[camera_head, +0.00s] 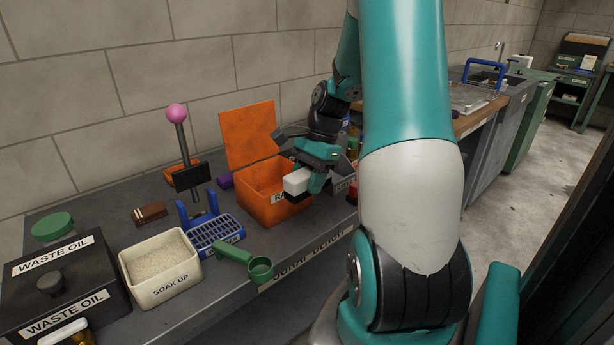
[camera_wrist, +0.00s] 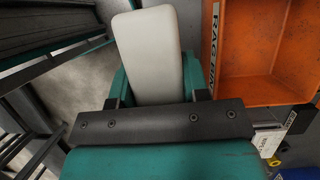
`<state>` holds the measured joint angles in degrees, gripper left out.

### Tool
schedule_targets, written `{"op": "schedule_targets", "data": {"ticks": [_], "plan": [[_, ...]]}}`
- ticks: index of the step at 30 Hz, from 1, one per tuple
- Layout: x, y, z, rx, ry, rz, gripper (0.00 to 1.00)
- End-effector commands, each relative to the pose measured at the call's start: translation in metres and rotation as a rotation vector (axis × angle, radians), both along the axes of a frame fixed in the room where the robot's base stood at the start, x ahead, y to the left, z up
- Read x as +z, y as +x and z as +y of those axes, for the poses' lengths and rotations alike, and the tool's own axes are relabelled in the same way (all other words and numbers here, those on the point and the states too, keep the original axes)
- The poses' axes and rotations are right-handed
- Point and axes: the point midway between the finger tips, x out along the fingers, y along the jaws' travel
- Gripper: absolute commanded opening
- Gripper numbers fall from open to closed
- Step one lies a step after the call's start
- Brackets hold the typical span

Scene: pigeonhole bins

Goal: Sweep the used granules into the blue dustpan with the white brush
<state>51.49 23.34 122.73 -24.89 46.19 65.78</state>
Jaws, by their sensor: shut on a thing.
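My gripper (camera_head: 316,165) is shut on a white brush (camera_head: 297,181), held in front of the orange bin and above the bench's front edge. Its dark underside shows below the white block. In the wrist view the white brush (camera_wrist: 148,48) stands out between the jaws, and its bristles are hidden. I cannot make out a blue dustpan for certain; a blue piece (camera_wrist: 296,173) shows at the lower right corner of the wrist view. No spilled used granules are visible on the bench. Pale granules fill the cream tub marked SOAK UP (camera_head: 172,292).
The open orange rag bin (camera_head: 292,213) stands beside my gripper, its lid raised behind. A blue slatted tray (camera_head: 212,234), green scoop (camera_head: 243,262), pink-knobbed lever (camera_head: 180,130) and black WASTE OIL box (camera_head: 60,282) stand to the left. My arm hides the bench's right part.

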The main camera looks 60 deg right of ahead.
Motion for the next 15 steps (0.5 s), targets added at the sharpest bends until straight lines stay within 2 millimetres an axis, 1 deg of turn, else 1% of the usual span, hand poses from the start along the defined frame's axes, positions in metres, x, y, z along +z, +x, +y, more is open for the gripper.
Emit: {"op": "schedule_targets", "data": {"ticks": [1, 15], "plan": [[-0.005, 0.000, 0.000, 0.000, 0.001, 0.001, 0.23], [-0.033, 0.000, 0.000, 0.001, 0.001, 0.002, 0.23]]}}
